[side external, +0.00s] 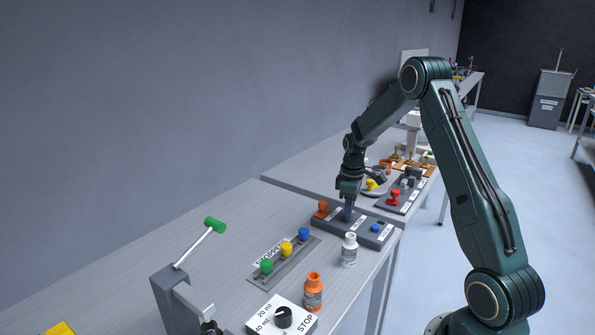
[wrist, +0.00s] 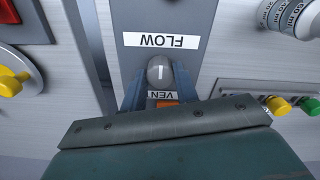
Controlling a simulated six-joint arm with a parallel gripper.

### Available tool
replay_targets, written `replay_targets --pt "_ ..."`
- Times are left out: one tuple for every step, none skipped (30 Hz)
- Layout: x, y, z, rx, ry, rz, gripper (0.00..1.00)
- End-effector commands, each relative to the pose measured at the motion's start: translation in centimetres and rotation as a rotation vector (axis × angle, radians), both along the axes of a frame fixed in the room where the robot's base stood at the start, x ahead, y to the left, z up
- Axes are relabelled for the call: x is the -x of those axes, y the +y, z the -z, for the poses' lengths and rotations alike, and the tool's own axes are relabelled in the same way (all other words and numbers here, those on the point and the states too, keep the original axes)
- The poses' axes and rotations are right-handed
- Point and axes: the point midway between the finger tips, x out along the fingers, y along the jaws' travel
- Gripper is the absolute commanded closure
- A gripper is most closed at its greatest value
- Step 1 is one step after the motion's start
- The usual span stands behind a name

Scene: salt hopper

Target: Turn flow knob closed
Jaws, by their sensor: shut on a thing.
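The flow knob (wrist: 160,70) is a grey round knob with a white line on top. It sits on a dark grey panel beside the upside-down FLOW label (wrist: 161,41). Its white line runs roughly up and down in the wrist view. My gripper (wrist: 160,84) is shut on the knob, with one blue-grey finger on each side. In the side view my gripper (side external: 348,214) points straight down at the dark panel (side external: 362,236) on the table; the knob is hidden there by the fingers.
An orange knob (side external: 322,208) and a blue button (side external: 375,228) are on the same panel. A white bottle (side external: 349,250) stands close in front. A strip with green, yellow and blue knobs (side external: 286,249) lies to the left. A red-knobbed panel (side external: 394,197) is behind.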

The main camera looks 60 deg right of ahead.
Motion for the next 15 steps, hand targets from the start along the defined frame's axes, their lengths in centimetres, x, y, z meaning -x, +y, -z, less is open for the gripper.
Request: replay_targets --pt "-0.13 -0.02 -0.08 0.002 -0.005 -0.004 0.93" --pt "-0.14 0.0 -0.08 0.002 -0.005 -0.003 0.93" --pt "-0.13 -0.01 -0.08 0.001 -0.003 -0.003 0.93" --pt "-0.13 -0.01 -0.08 0.001 -0.003 -0.003 0.93" --pt "-0.13 -0.01 -0.08 0.001 -0.004 -0.003 0.68" --pt "-0.13 -0.01 -0.08 0.001 -0.003 -0.003 0.6" --pt "-0.12 -0.01 -0.07 0.001 -0.003 -0.003 0.54" --pt "-0.1 0.0 -0.07 0.001 -0.003 -0.002 0.49" --pt "-0.09 0.0 -0.06 0.001 -0.002 -0.002 0.48" --pt "-0.08 0.0 -0.06 0.001 -0.002 -0.002 0.48" --pt "-0.07 0.0 -0.05 0.0 -0.002 -0.001 0.48" --pt "-0.07 0.0 -0.04 0.0 -0.002 -0.001 0.48" --pt "-0.06 0.01 -0.04 0.0 -0.002 -0.001 0.48" --pt "-0.05 0.0 -0.03 0.001 -0.001 -0.001 0.48" --pt "-0.05 0.0 -0.03 0.001 -0.001 0.0 0.48"
